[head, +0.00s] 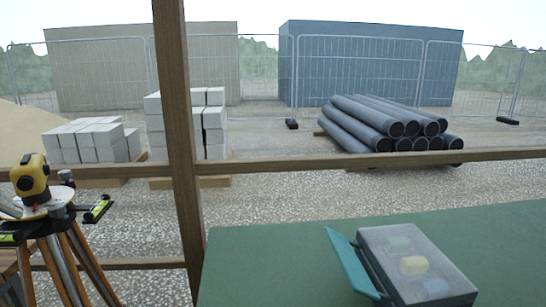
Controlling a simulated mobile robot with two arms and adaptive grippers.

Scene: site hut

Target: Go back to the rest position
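Neither of my grippers shows in the head view, so their state and whatever they may hold cannot be seen. A green table top (270,245) fills the lower right. On it lies a case (405,240) with a see-through lid and a teal flap (355,262) standing out at its left side.
A tripod (80,262) with a yellow levelling instrument (30,178) stands at the left. A wooden post (180,130) and rail (370,160) cross the view. Outside are block stacks (95,140), dark pipes (375,125) and mesh fencing (360,70).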

